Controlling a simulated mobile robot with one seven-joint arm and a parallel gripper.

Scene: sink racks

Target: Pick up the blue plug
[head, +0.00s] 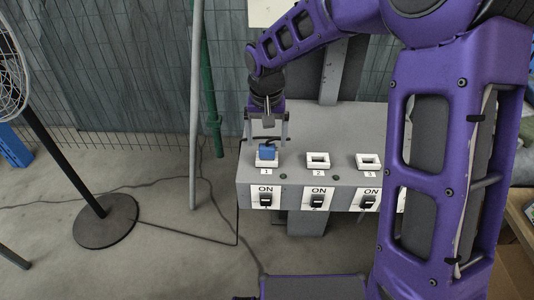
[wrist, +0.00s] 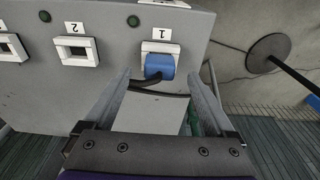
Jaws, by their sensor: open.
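The blue plug (head: 268,153) sits in the white socket frame (head: 267,163) labelled 1, at the left end of the grey panel (head: 345,128). In the wrist view the blue plug (wrist: 158,66) is at the upper middle, with a black cord (wrist: 146,82) bending away from it towards my gripper. My gripper (head: 267,143) is open and empty above and behind the plug in the head view. In the wrist view its two fingers (wrist: 160,80) point at the plug, one to each side, with gaps between them and it.
White sockets 2 (head: 318,160) and 3 (head: 368,161) stand in a row to the right and look empty. Black switches labelled ON, such as the left one (head: 266,200), line the front face. A stand base (head: 100,221) is on the floor at left. The floor between is mostly clear.

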